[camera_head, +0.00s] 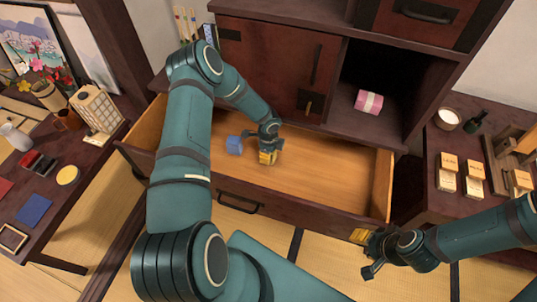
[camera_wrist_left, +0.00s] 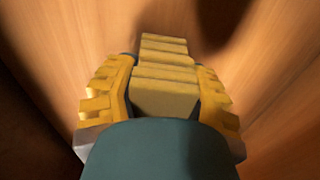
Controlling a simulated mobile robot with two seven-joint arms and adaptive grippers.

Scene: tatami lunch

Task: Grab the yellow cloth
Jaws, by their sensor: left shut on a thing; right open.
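The yellow cloth (camera_wrist_left: 165,88) is a folded, pale yellow bundle between the two ridged yellow fingers of my left gripper (camera_wrist_left: 160,95). In the head view my left gripper (camera_head: 268,157) is inside the open drawer, low over its wooden floor. It is shut on the cloth. In the head view the cloth is hard to tell apart from the yellow fingers. My right gripper (camera_head: 362,238) is open and empty in front of the drawer's right end.
The open drawer (camera_head: 325,187) also holds a blue folded cloth (camera_head: 234,145) left of my left gripper. Low tables with small items stand left (camera_head: 75,215) and right (camera_head: 432,165).

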